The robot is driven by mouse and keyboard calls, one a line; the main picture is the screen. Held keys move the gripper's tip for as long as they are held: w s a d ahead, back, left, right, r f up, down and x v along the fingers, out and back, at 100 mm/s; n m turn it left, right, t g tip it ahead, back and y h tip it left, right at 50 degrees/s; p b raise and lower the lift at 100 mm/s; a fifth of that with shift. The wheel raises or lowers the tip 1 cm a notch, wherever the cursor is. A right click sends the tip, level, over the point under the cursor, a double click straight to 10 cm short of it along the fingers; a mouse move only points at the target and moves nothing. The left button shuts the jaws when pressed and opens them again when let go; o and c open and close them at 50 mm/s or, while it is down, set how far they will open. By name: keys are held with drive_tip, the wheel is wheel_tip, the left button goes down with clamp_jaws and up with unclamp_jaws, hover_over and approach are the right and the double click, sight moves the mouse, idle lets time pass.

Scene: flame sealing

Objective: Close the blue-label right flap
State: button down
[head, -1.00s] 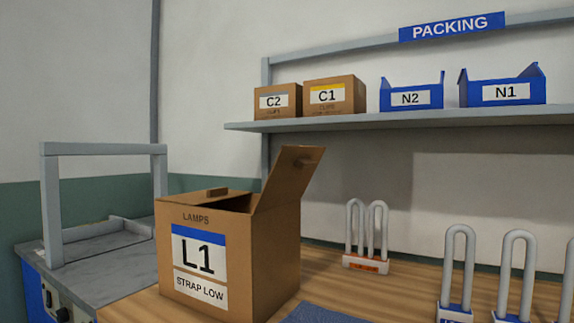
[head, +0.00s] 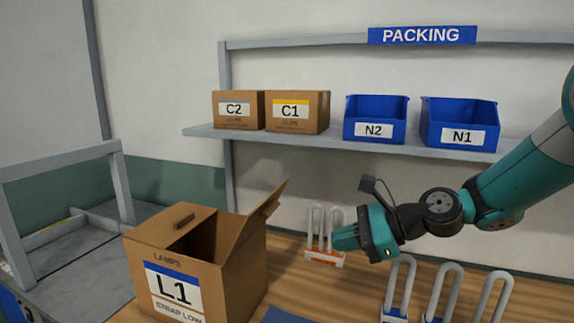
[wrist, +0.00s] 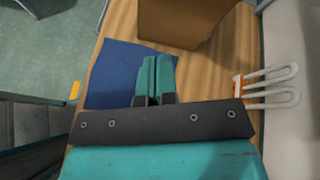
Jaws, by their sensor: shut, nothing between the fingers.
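The brown box L1 (head: 165,270) has a blue-striped label and stands on the wooden bench at the lower left of the head view. Its right flap (head: 258,215) stands up, tilted outward to the right. Part of the box (wrist: 185,25) shows at the top there.
Lamps with an orange-labelled base (head: 325,258) stand behind my gripper. More U-shaped lamps (head: 440,290) stand at the front right. A blue mat (wrist: 110,75) lies beside the box. A grey metal frame (head: 60,160) stands left. A shelf (head: 340,145) holds boxes and blue bins.

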drive_tip(key=w+d+r+m+t+y+p, duration=0.1)
drive_tip(key=w+r+m+p, duration=0.1)
drive_tip(key=w+r+m, duration=0.15)
drive_tip(key=m+p, duration=0.2)
drive_tip(key=p, duration=0.3)
approach(275, 209)
wheel_tip(275, 209, down, 5)
drive_tip(key=a, duration=0.3)
drive_tip(key=shift+w+a+r+p, duration=0.35)
drive_tip(key=shift+w+a+p, duration=0.2)
drive_tip(key=shift+a, duration=0.25)
drive_tip(key=shift+w+a+r+p, duration=0.4)
drive_tip(key=shift+w+a, duration=0.1)
drive_tip(key=shift+a, duration=0.35)
drive_tip(key=shift+f, duration=0.1)
drive_tip(key=shift+w+a+r, duration=0.1)
drive_tip(key=shift+a+r, duration=0.2)
drive_tip(key=shift+r, duration=0.1)
